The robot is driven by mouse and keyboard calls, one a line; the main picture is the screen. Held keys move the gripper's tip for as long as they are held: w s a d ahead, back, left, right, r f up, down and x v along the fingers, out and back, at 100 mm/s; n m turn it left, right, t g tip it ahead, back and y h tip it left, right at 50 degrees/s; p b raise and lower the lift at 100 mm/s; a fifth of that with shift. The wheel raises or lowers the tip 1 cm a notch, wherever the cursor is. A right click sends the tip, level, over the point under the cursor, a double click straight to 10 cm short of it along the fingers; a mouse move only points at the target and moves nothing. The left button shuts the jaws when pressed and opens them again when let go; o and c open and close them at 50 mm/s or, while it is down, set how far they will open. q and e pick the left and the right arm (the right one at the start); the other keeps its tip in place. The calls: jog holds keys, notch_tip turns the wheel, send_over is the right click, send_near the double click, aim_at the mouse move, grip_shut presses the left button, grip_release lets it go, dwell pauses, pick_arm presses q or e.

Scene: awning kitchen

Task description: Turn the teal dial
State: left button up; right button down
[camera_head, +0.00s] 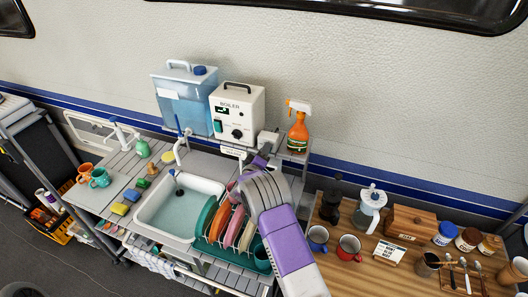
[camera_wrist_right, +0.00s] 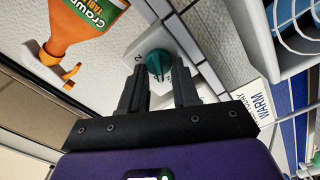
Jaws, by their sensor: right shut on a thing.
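The teal dial (camera_wrist_right: 158,64) shows in the right wrist view, on a pale panel with small markings around it. My right gripper (camera_wrist_right: 160,82) has one dark finger on each side of the dial and is shut on it. In the head view my purple and grey right arm comes up from the bottom. There my right gripper (camera_head: 260,160) is at the back of the counter, below the boiler, and the dial is hidden from that view. My left gripper is not in view.
An orange spray bottle (camera_head: 298,128) stands close by on the back shelf, beside the white boiler (camera_head: 238,112). A dish rack with plates (camera_head: 225,225) and the sink (camera_head: 178,208) lie below the right gripper. A WARM label (camera_wrist_right: 260,112) is beside the dial.

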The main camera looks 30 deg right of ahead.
jog(key=c, duration=0.8)
grip_release()
jog(key=shift+c, duration=0.2)
jog(key=shift+f, duration=0.1)
